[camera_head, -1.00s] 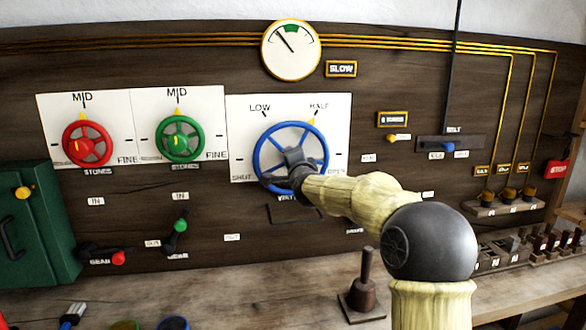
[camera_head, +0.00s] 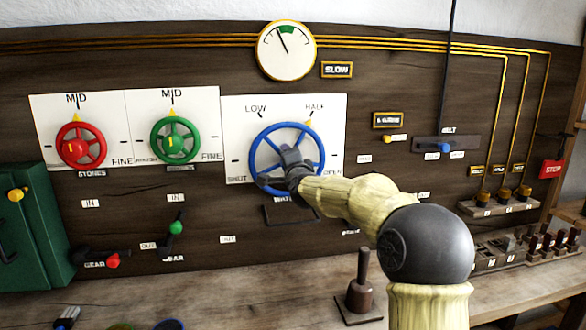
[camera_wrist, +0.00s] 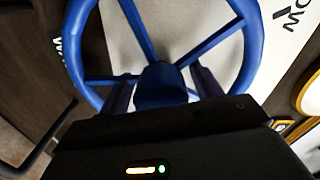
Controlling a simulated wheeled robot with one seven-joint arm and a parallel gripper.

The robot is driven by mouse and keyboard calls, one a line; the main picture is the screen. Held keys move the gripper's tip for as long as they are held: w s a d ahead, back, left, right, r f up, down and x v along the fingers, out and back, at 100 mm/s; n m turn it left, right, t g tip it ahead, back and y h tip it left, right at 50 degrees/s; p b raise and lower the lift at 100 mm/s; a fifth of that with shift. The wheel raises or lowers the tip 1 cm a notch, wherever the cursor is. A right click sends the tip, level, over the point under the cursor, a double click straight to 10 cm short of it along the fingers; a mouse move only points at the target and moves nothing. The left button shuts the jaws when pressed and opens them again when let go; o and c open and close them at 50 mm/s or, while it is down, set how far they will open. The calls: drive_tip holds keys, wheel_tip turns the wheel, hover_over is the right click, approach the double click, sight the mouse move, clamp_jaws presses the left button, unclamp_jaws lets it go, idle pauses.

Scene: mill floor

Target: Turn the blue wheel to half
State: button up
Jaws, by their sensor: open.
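The blue wheel (camera_head: 321,150) is mounted on a white plate (camera_head: 235,120) marked SHUT, LOW, HALF and OPEN. Its yellow pointer (camera_head: 310,123) is at the upper right of the rim, in line with the HALF tick as far as I can tell. My gripper (camera_head: 289,158) is at the wheel's hub in the head view. In the wrist view the blue wheel (camera_wrist: 247,45) fills the top, and the fingers of my gripper (camera_wrist: 162,90) stand open on either side of its hub (camera_wrist: 158,80). Whether they touch the hub or spokes is unclear.
A round gauge (camera_head: 286,62) above has its needle near the green band, beside a SLOW sign (camera_head: 337,70). Red (camera_head: 96,137) and green (camera_head: 193,131) wheels are to the left. A lever (camera_head: 362,280) stands on the bench below.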

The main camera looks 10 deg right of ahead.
drive_tip(key=s+b, duration=0.3)
drive_tip(key=s, duration=1.4)
drive_tip(key=shift+s+r, duration=0.15)
drive_tip(key=shift+s, duration=0.05)
drive_tip(key=shift+d, duration=0.1)
drive_tip(key=s+f+n+g, duration=0.3)
drive_tip(key=f+n+g, duration=0.1)
drive_tip(key=f, duration=0.9)
drive_tip(key=s+f+n+g, duration=1.1)
drive_tip(key=s+f, duration=1.1)
drive_tip(key=f, duration=0.1)
wheel_tip(320, 180, up, 22)
drive_tip(key=p, duration=2.1)
drive_tip(key=shift+w, duration=0.25)
